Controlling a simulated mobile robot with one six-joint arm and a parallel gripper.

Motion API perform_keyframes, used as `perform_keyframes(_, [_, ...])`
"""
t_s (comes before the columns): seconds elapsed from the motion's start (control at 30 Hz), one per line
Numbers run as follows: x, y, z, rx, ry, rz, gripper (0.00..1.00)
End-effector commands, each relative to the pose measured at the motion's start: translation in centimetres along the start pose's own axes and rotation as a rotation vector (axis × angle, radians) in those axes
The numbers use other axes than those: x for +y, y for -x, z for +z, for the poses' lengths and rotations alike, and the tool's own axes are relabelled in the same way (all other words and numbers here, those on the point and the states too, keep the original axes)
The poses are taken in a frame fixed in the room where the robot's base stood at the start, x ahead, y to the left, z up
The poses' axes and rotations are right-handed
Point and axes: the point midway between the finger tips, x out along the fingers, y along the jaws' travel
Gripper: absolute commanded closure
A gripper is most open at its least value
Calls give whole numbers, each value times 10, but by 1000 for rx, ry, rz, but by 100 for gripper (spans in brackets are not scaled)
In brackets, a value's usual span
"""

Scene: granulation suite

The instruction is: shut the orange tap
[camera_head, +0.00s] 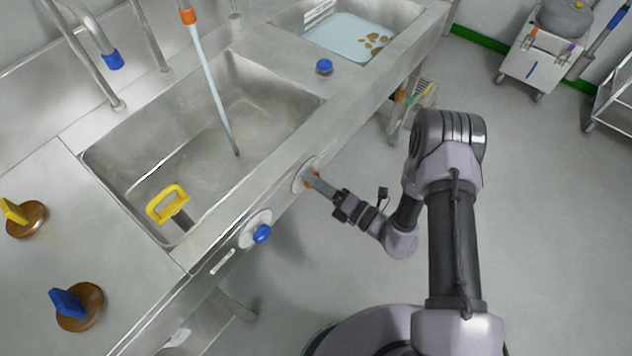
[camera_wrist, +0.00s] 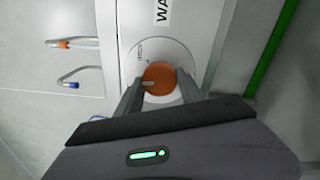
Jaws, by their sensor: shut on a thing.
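The orange tap knob (camera_wrist: 158,78) sits on a round white dial plate (camera_wrist: 184,58) in the wrist view, with a pale pointer mark on its left side. My gripper (camera_wrist: 158,88) has one finger on each side of the knob and is shut on it. In the head view my gripper (camera_head: 312,180) reaches the front panel of the sink, and only a little orange shows at the fingertips. Water runs from the orange-collared spout (camera_head: 188,16) into the left basin (camera_head: 290,98).
A blue knob (camera_head: 262,234) is on the same panel. A blue-collared spout (camera_head: 113,61) stands behind the basin. A yellow-handled tool (camera_head: 167,203) is in the basin. Two knobbed brown discs (camera_head: 88,318) lie on the counter. The right basin holds bluish water (camera_head: 340,38). Floor right of the sink is open.

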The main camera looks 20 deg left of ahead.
Motion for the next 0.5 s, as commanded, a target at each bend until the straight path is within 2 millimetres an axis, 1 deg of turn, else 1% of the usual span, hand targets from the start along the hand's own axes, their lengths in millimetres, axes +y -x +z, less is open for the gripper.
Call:
perform_keyframes(0.2, [-1,0,0,0,198,-1,96])
perform_keyframes(0.5, [-2,0,0,0,435,-1,96])
